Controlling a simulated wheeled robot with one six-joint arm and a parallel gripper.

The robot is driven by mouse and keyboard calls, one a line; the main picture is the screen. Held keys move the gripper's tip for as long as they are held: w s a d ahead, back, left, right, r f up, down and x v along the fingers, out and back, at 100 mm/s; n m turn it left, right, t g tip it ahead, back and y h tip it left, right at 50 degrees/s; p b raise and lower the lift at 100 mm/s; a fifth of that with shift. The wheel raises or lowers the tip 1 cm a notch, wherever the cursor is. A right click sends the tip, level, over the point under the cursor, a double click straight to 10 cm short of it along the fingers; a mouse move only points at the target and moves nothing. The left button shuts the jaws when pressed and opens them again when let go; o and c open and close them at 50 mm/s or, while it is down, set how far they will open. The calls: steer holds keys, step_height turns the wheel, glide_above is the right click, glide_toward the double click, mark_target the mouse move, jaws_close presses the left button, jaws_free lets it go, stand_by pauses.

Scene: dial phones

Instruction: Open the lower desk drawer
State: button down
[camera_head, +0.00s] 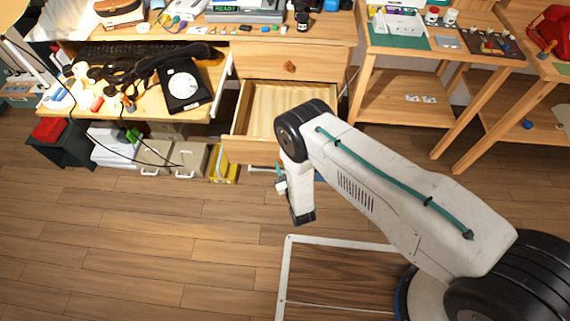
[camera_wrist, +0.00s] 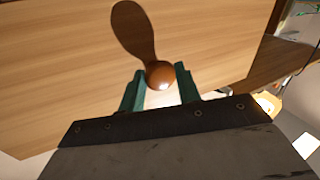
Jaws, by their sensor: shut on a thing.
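The lower desk drawer (camera_head: 250,150) stands pulled out below the upper drawer in the head view, and its bare wooden inside shows. Its wooden front fills much of the wrist view (camera_wrist: 70,60). A round brown knob (camera_wrist: 160,74) sits on that front, with a dark shadow above it. My gripper (camera_wrist: 160,82) has its two green fingers on either side of the knob, shut on it. In the head view my arm hides the drawer's right front part and most of my gripper, so the knob is not visible there.
The upper drawer (camera_head: 290,67) is closed. A keyboard tray (camera_head: 140,90) with tools and a black device is pulled out to the left. Boxes and a yellow container (camera_head: 226,166) stand under the desk. The wooden floor (camera_head: 160,240) in front is clear, with a white-edged panel (camera_head: 335,270) near my base.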

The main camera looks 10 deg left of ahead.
steer(key=c, duration=1.3)
jaws_free()
steer(key=shift+a, duration=0.1)
steer(key=v, duration=0.8)
steer(key=shift+w, duration=0.15)
